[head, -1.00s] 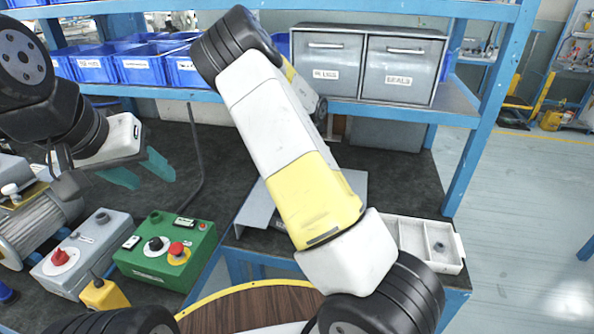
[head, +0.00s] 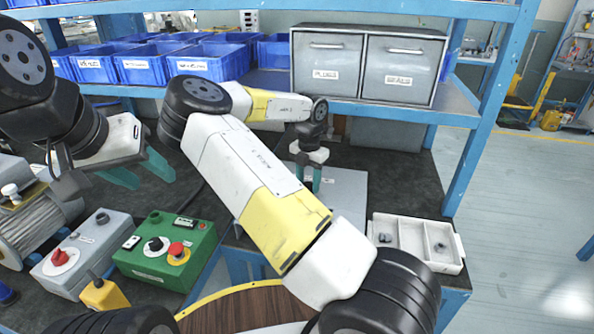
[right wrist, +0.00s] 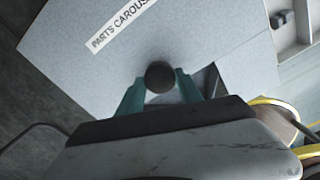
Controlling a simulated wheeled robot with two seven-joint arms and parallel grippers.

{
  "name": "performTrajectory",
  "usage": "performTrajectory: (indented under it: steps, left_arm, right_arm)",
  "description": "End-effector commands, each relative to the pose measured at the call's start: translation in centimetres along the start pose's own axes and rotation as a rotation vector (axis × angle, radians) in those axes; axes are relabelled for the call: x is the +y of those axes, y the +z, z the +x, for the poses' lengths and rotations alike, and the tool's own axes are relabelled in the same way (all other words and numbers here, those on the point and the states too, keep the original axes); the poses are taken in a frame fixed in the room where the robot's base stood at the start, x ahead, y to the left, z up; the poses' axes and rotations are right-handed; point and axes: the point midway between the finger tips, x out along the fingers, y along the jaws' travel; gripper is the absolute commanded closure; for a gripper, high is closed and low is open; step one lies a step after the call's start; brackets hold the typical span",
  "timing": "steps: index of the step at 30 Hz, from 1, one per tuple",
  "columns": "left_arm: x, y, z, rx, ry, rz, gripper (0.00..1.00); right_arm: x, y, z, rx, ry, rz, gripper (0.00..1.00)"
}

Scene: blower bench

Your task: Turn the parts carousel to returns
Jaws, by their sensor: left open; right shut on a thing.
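The parts carousel (head: 345,193) shows in the head view as a light grey flat-topped unit on the dark bench, partly hidden by my right arm. In the right wrist view its grey top (right wrist: 85,75) bears a label, cut off at the edge, that begins "PARTS CAROUS". A dark round knob (right wrist: 160,77) stands between the teal fingers of my right gripper (right wrist: 160,90), which is shut on it. In the head view my right gripper (head: 309,180) points down over the carousel. My left gripper (head: 143,172) is open and empty above the bench at the left.
A white divided tray (head: 462,262) lies right of the carousel. A green control box (head: 150,268) and a grey box with a red knob (head: 78,272) stand at the left front. Blue bins (head: 145,68) and grey drawers (head: 400,72) fill the shelf above.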

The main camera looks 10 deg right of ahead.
Motion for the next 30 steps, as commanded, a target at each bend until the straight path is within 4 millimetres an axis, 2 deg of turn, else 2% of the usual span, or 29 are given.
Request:
performTrajectory:
  steps: [13,14,17,26,30]
  left_arm:
    - [0.0,0.0,0.0,0.0,0.0,0.0,0.52]
    - [0.0,0.0,0.0,0.0,0.0,0.0,0.52]
    - [0.0,0.0,0.0,0.0,0.0,0.0,0.52]
    - [0.0,0.0,0.0,0.0,0.0,0.0,0.52]
    - [0.0,0.0,0.0,0.0,0.0,0.0,0.52]
  right_arm:
    - [0.2,0.1,-0.2,-0.005,0.005,0.004,1.0]
    - [0.2,0.1,-0.2,-0.005,0.005,0.004,0.54]
    - [0.1,0.1,-0.1,-0.004,0.004,0.004,0.36]
    - [0.0,0.0,-0.1,-0.001,0.001,0.005,0.36]
    - [0.1,0.1,-1.2,-0.003,0.001,0.004,0.36]
